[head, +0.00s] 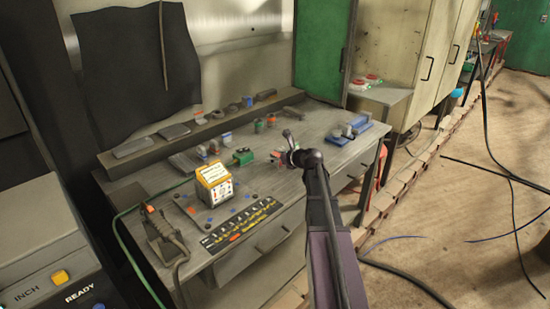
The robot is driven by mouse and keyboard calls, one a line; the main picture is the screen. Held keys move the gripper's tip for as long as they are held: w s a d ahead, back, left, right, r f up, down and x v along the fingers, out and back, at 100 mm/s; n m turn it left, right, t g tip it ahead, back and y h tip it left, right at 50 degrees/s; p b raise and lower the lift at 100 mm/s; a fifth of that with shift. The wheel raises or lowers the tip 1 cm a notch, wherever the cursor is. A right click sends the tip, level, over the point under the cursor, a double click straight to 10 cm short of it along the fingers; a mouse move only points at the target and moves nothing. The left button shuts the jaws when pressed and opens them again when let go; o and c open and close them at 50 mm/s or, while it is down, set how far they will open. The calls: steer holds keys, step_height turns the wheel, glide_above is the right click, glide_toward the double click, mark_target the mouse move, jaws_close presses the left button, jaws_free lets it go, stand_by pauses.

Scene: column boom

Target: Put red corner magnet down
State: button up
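My gripper (284,148) is over the middle of the workbench (316,128), at the end of my dark arm, which reaches up from the bottom of the head view. A small red piece (277,154) shows just beside and below the gripper; it may be the red corner magnet. It is too small to tell whether it is held or lies on the bench. My fingers are small and partly hidden by the wrist, so their opening cannot be made out.
A yellow and white box (214,184) stands on the bench's left part, behind a dark label strip (241,226). A green block (243,156) is left of my gripper. Blue pieces (361,123) lie to the right. Small parts line the back ledge. A soldering-type tool (163,235) sits at the left edge.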

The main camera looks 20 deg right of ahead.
steer(key=shift+r, duration=0.15)
steer(key=shift+s+r, duration=0.1)
steer(key=p+v, duration=0.4)
steer(key=v, duration=0.7)
steer(key=shift+s+p, duration=0.15)
steer(key=shift+p, duration=0.2)
steer(key=shift+s+d, duration=0.15)
steer(key=shift+s, duration=0.05)
steer(key=shift+s, duration=0.1)
